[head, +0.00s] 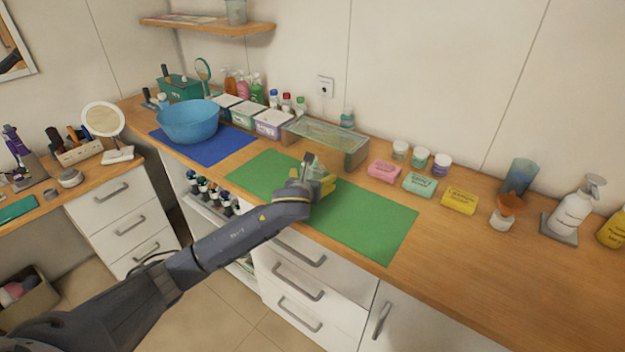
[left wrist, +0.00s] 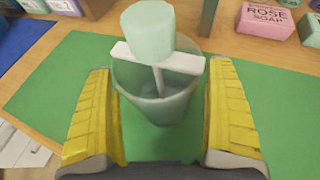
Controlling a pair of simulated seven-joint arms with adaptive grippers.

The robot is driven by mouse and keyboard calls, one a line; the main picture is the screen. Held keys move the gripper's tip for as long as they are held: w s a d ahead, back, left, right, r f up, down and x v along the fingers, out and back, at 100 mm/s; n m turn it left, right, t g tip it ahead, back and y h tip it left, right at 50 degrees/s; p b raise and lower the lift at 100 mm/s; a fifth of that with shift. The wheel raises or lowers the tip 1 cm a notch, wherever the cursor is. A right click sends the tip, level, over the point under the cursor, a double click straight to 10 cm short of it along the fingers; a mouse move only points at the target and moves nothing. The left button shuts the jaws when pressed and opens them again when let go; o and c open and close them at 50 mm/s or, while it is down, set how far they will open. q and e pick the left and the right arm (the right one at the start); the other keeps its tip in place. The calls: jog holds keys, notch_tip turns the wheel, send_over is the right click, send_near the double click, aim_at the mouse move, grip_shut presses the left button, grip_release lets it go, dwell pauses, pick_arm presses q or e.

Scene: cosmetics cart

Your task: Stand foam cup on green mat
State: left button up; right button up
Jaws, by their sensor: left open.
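The green mat (head: 365,220) lies on the wooden counter. A pale translucent cup (head: 311,166), which I take as the foam cup, is upright over the mat, partly hidden by my gripper in the head view. In the left wrist view the cup (left wrist: 150,108) is between the yellow fingers, with green mat (left wrist: 60,75) around it. A pale mint cylinder (left wrist: 147,32) and a white crossbar with a grey stem (left wrist: 158,60) show at its mouth. My left gripper (head: 322,188) is open, with gaps beside the cup. My right gripper is not in view.
A blue bowl (head: 188,121) stands on a blue mat (head: 226,148) at left. A glass-topped box (head: 345,148) is just behind the green mat. Pink (head: 383,171), mint (head: 420,184) and yellow (head: 460,201) soap boxes are at right. The green mat's right part is clear.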

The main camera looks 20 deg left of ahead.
pick_arm(q)
jog(key=shift+r, duration=0.2)
jog(key=v, duration=1.2)
